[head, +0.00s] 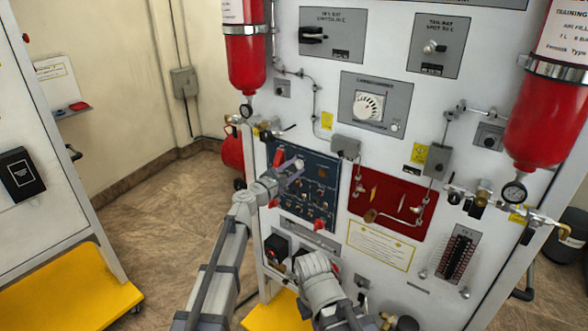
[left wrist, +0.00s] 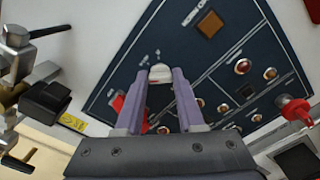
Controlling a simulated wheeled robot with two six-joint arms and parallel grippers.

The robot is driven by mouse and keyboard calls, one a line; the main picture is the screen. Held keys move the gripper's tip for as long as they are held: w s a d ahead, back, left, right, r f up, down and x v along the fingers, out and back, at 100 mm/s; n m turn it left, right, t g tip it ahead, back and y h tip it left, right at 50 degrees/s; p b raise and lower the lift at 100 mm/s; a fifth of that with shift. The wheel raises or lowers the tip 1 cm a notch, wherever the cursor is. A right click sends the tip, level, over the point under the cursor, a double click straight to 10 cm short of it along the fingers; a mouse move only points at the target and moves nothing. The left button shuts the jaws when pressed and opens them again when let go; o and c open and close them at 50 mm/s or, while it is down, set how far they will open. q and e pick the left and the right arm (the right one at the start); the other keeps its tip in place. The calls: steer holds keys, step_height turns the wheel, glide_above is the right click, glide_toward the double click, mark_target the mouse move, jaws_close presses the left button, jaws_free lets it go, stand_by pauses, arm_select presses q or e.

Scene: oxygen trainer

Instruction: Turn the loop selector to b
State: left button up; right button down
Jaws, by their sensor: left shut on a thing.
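The dark blue panel (head: 318,205) is on the left part of the white trainer front. It also fills much of the left wrist view (left wrist: 215,60). My left gripper (head: 294,167) reaches the panel's upper left part. Its two purple fingers (left wrist: 160,85) are shut on a small pale knob (left wrist: 160,73), apparently the loop selector, with one finger on each side. The fingers hide part of the knob, and its label and pointer setting are not readable. My right arm is low in the head view, and its gripper does not show.
A red lever (head: 279,157) and a red knob (left wrist: 296,110) stand out close to the left gripper. Brass fittings and a black-handled valve (left wrist: 48,97) are at the left. A dark red panel (head: 392,205) is to the right. Red cylinders (head: 246,60) hang above.

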arm_select(q)
jaws_close()
steer(key=shift+m, duration=0.4)
steer(key=m, duration=0.4)
steer(key=shift+f, duration=0.1)
steer(key=m, duration=0.4)
steer(key=shift+f, duration=0.1)
steer(key=m, duration=0.4)
steer(key=shift+m, duration=0.4)
steer(key=shift+f+m+b, duration=0.1)
steer(key=shift+m+b, duration=0.2)
steer(key=shift+m, duration=1.7)
steer(key=shift+s+m, duration=0.1)
steer(key=shift+m, duration=0.2)
steer(key=o, duration=0.9)
jaws_free()
steer(key=shift+o, duration=0.2)
